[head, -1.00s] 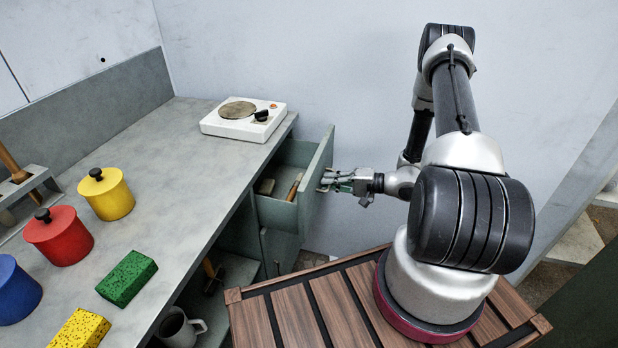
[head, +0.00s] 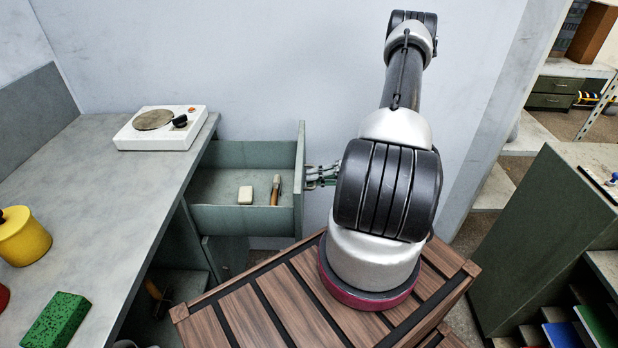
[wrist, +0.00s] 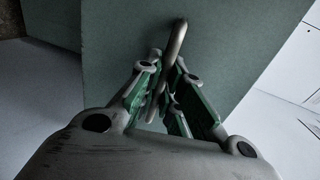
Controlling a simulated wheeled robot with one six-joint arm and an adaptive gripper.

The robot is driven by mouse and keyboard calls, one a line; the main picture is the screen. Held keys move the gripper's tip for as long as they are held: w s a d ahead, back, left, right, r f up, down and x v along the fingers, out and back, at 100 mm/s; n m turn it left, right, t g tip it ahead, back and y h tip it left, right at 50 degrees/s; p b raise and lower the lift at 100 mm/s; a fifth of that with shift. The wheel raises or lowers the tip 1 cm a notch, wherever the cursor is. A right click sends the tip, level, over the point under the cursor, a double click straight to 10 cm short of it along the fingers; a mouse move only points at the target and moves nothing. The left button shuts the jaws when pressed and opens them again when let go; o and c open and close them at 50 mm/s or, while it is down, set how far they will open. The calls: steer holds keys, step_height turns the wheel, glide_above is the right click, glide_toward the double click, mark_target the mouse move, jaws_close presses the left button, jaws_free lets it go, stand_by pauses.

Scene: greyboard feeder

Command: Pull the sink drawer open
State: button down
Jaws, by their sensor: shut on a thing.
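The grey-green drawer (head: 299,185) stands well out from under the counter, and its inside shows from above. A pale block (head: 245,195) and a wooden-handled tool (head: 275,190) lie in it. In the wrist view, its front panel (wrist: 120,55) fills the upper middle and carries a metal bar handle (wrist: 178,42). My gripper (wrist: 162,85) is shut on this handle, with its green-sided fingers around the bar. In the head view, my gripper (head: 312,176) is at the outer face of the drawer front, and my arm hides part of it.
The grey counter (head: 110,190) runs along the left, with a white hot plate (head: 160,128), a yellow pot (head: 22,238) and a green sponge (head: 57,322) on it. A lower cabinet door (head: 228,255) is below the drawer. A green cabinet (head: 545,240) stands at the right.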

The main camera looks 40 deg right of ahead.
steer(key=c, duration=1.8)
jaws_free()
steer(key=shift+c, duration=0.2)
steer(key=v, duration=1.2)
